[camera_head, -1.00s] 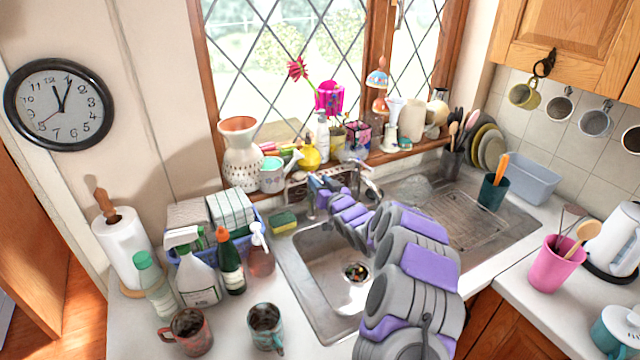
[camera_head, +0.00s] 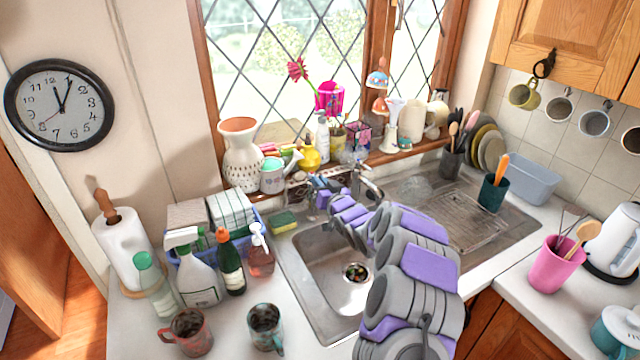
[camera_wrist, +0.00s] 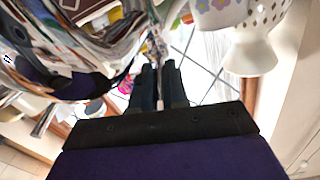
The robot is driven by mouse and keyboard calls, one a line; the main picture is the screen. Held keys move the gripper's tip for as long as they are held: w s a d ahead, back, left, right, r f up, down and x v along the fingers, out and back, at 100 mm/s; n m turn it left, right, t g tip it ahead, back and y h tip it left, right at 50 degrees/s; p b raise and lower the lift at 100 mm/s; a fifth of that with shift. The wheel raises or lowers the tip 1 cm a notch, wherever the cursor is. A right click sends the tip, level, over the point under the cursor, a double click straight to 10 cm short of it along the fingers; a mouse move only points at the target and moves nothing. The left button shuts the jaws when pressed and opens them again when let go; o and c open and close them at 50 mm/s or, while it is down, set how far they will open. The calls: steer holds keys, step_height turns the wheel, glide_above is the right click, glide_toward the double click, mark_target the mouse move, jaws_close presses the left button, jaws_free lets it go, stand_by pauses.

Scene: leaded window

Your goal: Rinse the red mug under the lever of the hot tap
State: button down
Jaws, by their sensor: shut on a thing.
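The red mug (camera_head: 188,332), speckled and dark inside, stands upright on the counter at the front left, apart from my gripper. My gripper (camera_head: 320,186) is at the tap behind the sink. In the wrist view the two dark fingers of my gripper (camera_wrist: 159,80) are close together, shut on a thin metal part that I take for the hot tap's lever (camera_wrist: 154,45). The chrome tap (camera_head: 368,183) is partly hidden by my arm; its shiny body (camera_wrist: 75,50) fills the upper left of the wrist view. I cannot tell whether water runs.
The sink basin (camera_head: 335,275) lies below my arm. A dark teal mug (camera_head: 265,325) stands beside the red one. Spray bottles (camera_head: 193,270) and a blue rack (camera_head: 255,222) crowd the left. A white vase (camera_head: 241,160) and other ornaments line the sill.

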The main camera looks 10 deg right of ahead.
steer(key=shift+d+r+y+p, duration=0.25)
steer(key=shift+d+y+p, duration=0.1)
steer(key=shift+p, duration=0.6)
steer(key=shift+w+d+r+n+g+y+p, duration=0.1)
steer(key=shift+w+d+n+g+y+p, duration=0.15)
steer(key=shift+n+y+p, duration=0.65)
steer(key=y+p, duration=0.1)
steer(key=p, duration=0.1)
steer(key=n+g+y+p, duration=0.1)
steer(key=p, duration=0.2)
steer(key=shift+w+d+g, duration=0.15)
steer(key=shift+d+g, duration=0.1)
steer(key=shift+f, duration=0.25)
steer(key=c, duration=1.1)
jaws_free()
steer(key=shift+c, duration=0.2)
steer(key=shift+f, duration=0.1)
